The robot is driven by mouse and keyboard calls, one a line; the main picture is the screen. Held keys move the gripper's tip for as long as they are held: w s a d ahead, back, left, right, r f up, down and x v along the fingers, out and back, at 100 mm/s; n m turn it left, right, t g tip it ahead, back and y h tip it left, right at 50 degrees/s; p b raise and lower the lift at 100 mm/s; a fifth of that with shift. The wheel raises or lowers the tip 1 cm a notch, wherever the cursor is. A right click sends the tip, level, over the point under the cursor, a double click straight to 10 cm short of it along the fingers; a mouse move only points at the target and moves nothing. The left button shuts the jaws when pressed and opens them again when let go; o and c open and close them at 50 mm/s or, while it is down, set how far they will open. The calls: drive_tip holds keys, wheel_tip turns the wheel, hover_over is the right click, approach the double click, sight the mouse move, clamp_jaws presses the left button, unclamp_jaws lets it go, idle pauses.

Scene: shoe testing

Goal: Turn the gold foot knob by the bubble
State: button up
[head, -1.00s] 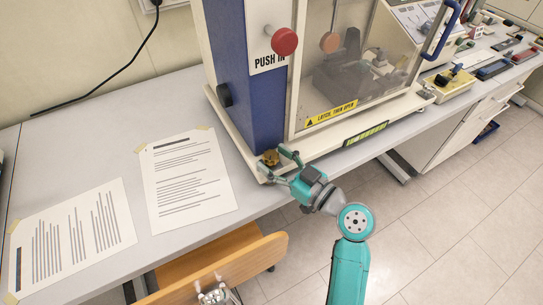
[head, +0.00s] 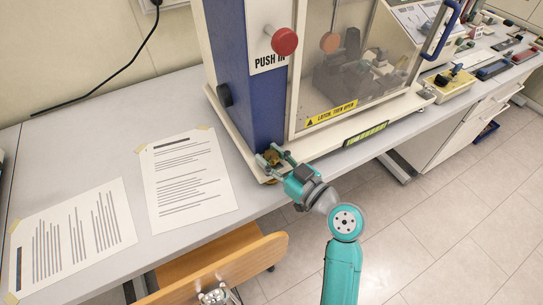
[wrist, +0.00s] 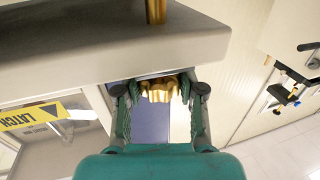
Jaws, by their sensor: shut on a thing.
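The gold foot knob (head: 272,155) sits at the front corner of the testing machine's base, below the blue column. In the wrist view the scalloped gold knob (wrist: 160,90) lies between the two fingers. My gripper (head: 271,160) is at the knob and shut on it, with a finger on each side; the fingers hide part of it in the head view. The green-yellow bubble level (head: 366,134) lies along the front edge of the machine's base, to the right of my gripper. The bubble itself is too small to read.
The machine's cream base plate (head: 405,108) runs along the table's front edge. A red push button (head: 285,41) sticks out above. Two printed sheets (head: 188,178) lie on the table at left. A wooden chair (head: 220,262) stands in front, below my arm's left.

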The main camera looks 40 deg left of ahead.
drive_tip(key=shift+m+t+h, duration=0.9)
drive_tip(key=shift+m+t, duration=1)
drive_tip(key=shift+t, duration=0.9)
drive_tip(key=o, duration=1.2)
drive_tip(key=shift+c, duration=0.2)
drive_tip(key=v, duration=1.2)
